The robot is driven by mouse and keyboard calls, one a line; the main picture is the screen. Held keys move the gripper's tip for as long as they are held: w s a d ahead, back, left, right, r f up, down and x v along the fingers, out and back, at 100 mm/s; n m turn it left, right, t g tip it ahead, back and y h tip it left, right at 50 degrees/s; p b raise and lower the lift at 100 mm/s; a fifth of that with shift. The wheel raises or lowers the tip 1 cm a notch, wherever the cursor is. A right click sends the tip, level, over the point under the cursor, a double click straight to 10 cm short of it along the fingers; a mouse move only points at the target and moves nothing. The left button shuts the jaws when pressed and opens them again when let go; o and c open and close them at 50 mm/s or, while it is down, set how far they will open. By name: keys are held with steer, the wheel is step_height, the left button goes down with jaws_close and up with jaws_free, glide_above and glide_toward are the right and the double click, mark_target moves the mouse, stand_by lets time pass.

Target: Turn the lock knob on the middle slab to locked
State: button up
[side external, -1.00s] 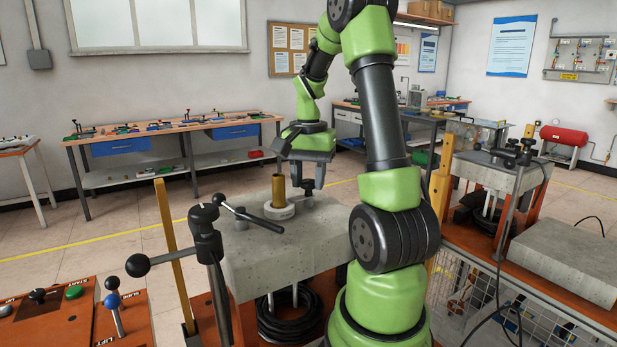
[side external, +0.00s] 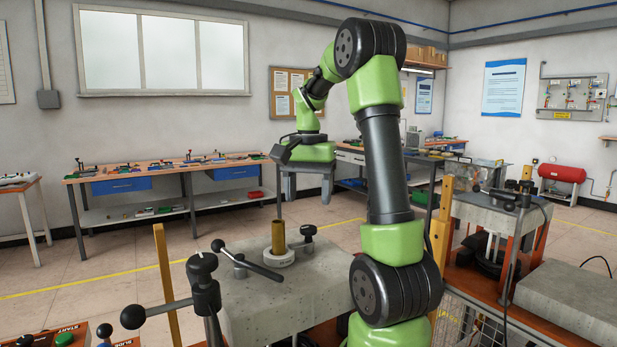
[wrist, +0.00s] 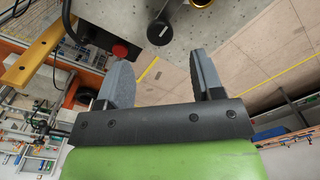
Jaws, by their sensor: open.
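The middle slab (side external: 285,290) is a grey concrete block with a brass cylinder (side external: 278,236) standing in a white ring (side external: 279,258) and a black lever lying across its top. A small black knob (side external: 308,232) stands upright at the slab's back right, behind the brass cylinder; I take it for the lock knob. In the wrist view a black knob (wrist: 159,32) shows beyond the fingertips. My gripper (side external: 304,193) is open and empty, pointing down above and behind the knob, clear of it. Any marking for locked or unlocked cannot be read.
A black lever (side external: 250,258) with a ball handle lies left of the brass cylinder. A black clamp post (side external: 204,285) and a yellow upright (side external: 167,280) stand at the slab's front left. Another slab with fittings (side external: 490,206) is at right. The air around my gripper is free.

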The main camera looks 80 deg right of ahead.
mark_target(307, 228)
step_height(307, 228, up, 4)
steer(key=shift+f, duration=0.15)
stand_by(0.5)
steer(key=w+a+r+n+t, duration=0.1)
steer(key=w+a+n+t, duration=0.25)
steer(key=a+n, duration=0.8)
steer(key=s+a+f+n+t+y, duration=0.2)
steer(key=s+a+t, duration=0.1)
steer(key=a, duration=1)
steer(key=shift+s+a+n+t, duration=0.35)
steer(key=shift+s, duration=0.3)
